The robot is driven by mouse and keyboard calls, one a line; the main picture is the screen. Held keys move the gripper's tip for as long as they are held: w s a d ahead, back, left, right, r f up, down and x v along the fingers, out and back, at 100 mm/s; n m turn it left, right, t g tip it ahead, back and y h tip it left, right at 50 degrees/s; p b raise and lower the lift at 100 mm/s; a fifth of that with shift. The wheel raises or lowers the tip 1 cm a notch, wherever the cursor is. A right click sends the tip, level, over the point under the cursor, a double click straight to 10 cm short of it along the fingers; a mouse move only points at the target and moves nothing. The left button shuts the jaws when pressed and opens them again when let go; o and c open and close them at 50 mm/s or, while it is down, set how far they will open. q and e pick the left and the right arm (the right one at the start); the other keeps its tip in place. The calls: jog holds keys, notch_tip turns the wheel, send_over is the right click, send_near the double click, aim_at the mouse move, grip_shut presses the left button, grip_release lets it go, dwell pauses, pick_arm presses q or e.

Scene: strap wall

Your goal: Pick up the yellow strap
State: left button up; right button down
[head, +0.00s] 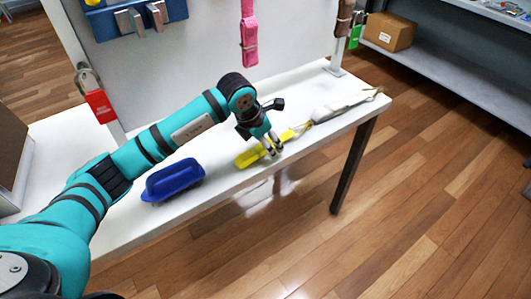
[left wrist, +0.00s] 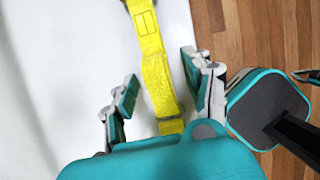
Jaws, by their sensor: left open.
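The yellow strap (head: 246,158) lies flat on the white table (head: 222,166), near its front edge. In the left wrist view the yellow strap (left wrist: 158,78) runs from the top edge down between my fingers, and its lower end is hidden by my gripper body. My left gripper (head: 273,151) points down over the strap. In the left wrist view the left gripper (left wrist: 159,88) is open, with one finger on each side of the strap. Nothing is held. I cannot tell the exact height of the fingertips above the table.
A blue handled object (head: 173,181) lies left of the strap, and a grey-white strap (head: 338,104) lies right of it. A cardboard box (head: 390,33) sits on a shelf.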

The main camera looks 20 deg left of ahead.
pick_arm(q)
jog(key=shift+w+f, duration=0.1)
jog(key=shift+f, duration=0.15)
grip_shut()
jog(key=shift+r, duration=0.15)
